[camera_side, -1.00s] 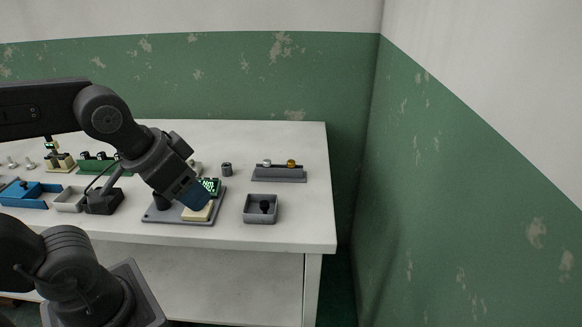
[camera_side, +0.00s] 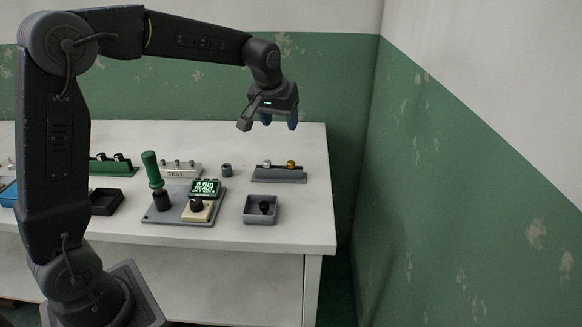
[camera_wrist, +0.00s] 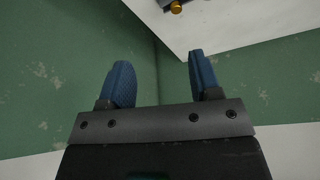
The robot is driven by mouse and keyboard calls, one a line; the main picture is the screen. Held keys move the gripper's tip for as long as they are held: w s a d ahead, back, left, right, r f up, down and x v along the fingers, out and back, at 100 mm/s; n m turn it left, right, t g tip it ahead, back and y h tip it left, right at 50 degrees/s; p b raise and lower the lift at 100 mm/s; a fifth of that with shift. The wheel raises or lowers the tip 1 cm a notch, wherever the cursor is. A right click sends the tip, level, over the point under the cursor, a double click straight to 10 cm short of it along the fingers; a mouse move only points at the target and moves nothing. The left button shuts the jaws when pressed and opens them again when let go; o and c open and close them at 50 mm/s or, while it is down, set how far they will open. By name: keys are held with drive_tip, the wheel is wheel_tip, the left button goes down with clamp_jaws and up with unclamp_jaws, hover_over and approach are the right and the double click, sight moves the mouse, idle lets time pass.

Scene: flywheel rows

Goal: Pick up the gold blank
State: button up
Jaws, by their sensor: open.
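The gold blank (camera_side: 291,163) sits at the right end of a grey rack (camera_side: 279,176) on the table, beside a silver blank (camera_side: 267,163). It also shows small at the top edge of the wrist view (camera_wrist: 176,7). My gripper (camera_side: 279,122) is raised well above the rack, its blue fingers pointing down. In the wrist view its two blue fingers (camera_wrist: 160,75) stand wide apart with nothing between them.
Left of the rack stand a small dark cylinder (camera_side: 227,169), a block marked TEST (camera_side: 178,171) and a base plate (camera_side: 160,215) with a green-handled tool (camera_side: 152,170) and a display (camera_side: 205,187). A grey bin (camera_side: 262,209) holding a black piece is in front.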

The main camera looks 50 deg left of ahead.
drive_tip(key=n, duration=0.1)
approach(291, 162)
drive_tip(key=shift+n+g, duration=0.3)
drive_tip(key=shift+g, duration=0.1)
drive_tip(key=x, duration=0.7)
drive_tip(key=shift+w+d, duration=0.15)
drive_tip(key=shift+w, duration=0.1)
drive_tip(key=shift+w+f+y, duration=0.2)
drive_tip(key=shift+f+y, duration=0.1)
drive_tip(key=shift+f, duration=0.3)
drive_tip(key=shift+c, duration=0.4)
drive_tip(key=shift+r, duration=0.1)
drive_tip(key=c, duration=1)
drive_tip(key=shift+o, duration=0.2)
drive_tip(key=shift+r, duration=0.1)
